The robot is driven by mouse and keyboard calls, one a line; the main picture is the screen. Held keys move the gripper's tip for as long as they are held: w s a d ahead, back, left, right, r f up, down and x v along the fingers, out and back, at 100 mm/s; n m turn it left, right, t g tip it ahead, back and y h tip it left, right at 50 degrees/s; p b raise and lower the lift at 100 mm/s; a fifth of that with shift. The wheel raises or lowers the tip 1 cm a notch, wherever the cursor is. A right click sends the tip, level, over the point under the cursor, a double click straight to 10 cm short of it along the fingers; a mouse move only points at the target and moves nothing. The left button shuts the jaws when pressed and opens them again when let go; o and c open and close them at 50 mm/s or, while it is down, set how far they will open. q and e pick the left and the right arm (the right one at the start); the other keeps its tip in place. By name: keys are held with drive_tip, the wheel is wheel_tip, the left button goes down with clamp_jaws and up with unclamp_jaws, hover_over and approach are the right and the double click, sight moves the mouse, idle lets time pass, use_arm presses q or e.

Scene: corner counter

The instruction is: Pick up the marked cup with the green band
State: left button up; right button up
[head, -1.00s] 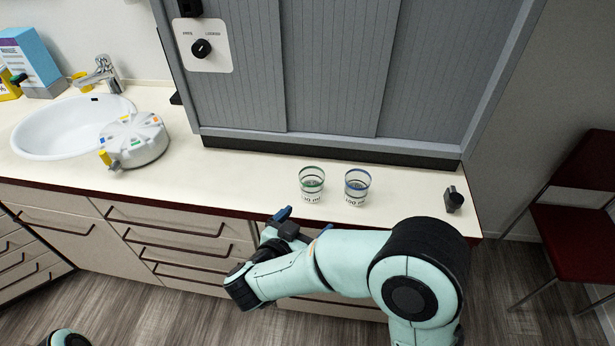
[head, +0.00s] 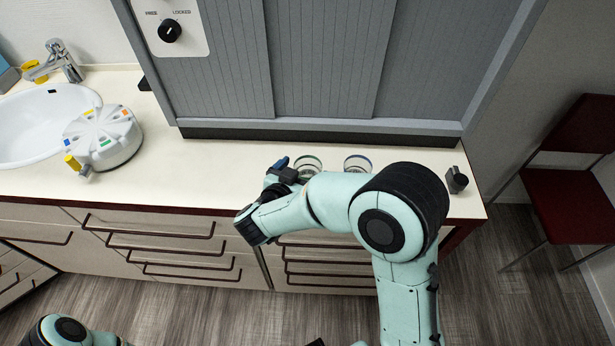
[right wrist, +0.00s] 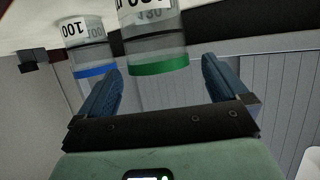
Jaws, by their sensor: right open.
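The cup with the green band (head: 309,161) stands on the counter in the head view, its lower part hidden behind my right arm. In the right wrist view the green-banded cup (right wrist: 155,40) appears upside down, near the gap between the fingertips. The cup with the blue band (head: 358,162) stands to its right; it also shows in the right wrist view (right wrist: 88,45), beside one finger. My right gripper (head: 281,168) is open and empty, just left of the green-banded cup in the head view; its two blue fingers show in the right wrist view (right wrist: 159,64). My left gripper is out of view.
A grey shutter cabinet (head: 325,65) rises behind the cups. A small black object (head: 457,180) stands near the counter's right end. A white round device (head: 103,137) and the sink (head: 40,120) are at left. Counter (head: 190,165) between device and cups is clear.

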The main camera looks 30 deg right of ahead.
sight(313, 161)
drive_tip(key=x, duration=0.5)
drive_tip(key=shift+d+f, duration=0.15)
drive_tip(key=shift+f, duration=0.05)
drive_tip(key=c, duration=1.1)
